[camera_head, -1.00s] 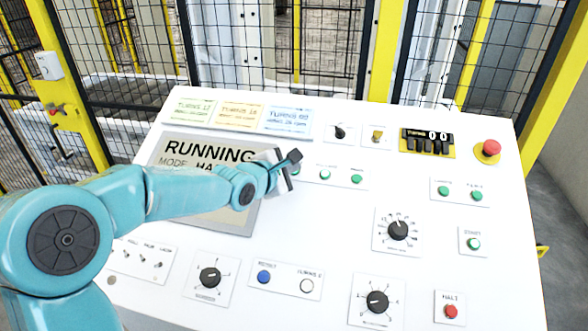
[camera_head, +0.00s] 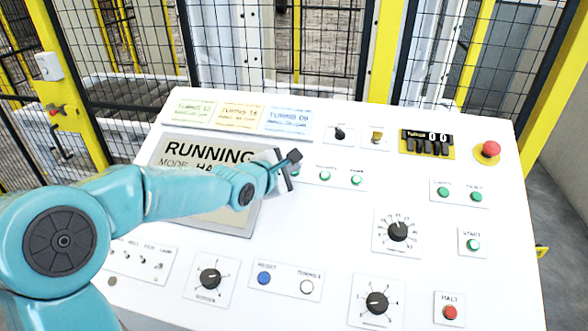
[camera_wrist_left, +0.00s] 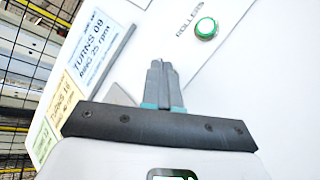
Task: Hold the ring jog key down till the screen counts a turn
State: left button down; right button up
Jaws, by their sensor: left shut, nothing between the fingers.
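My left gripper (camera_head: 290,160) is shut and empty, reaching over the panel just right of the screen. Its closed fingertips also show in the left wrist view (camera_wrist_left: 161,70). A green key (camera_head: 295,171) is mostly hidden behind the gripper, at the left end of a row of green keys; I cannot read its label or tell whether it is pressed. In the left wrist view the key labelled ROLLERS (camera_wrist_left: 205,28) is clear of the fingers. The screen (camera_head: 205,150) reads RUNNING, with a mode line below; my arm covers its lower part. My right gripper is not in view.
The white sloping panel (camera_head: 340,225) carries dials, switches and coloured buttons. A red mushroom button (camera_head: 490,149) is at the upper right, and a red HALT button (camera_head: 450,312) at the lower right. Mesh fencing stands behind.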

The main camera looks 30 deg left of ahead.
pick_arm(q)
jog(key=shift+s+d+r, duration=0.1)
jog(key=shift+s+r, duration=0.15)
jog(key=shift+r, duration=0.3)
jog(key=r+p, duration=0.1)
jog(key=s+r+p, duration=0.1)
jog(key=r, duration=0.1)
jog(key=s+r+p, duration=0.1)
jog(key=shift+d+r, duration=0.25)
jog(key=shift+s, duration=0.1)
dwell(0.4)
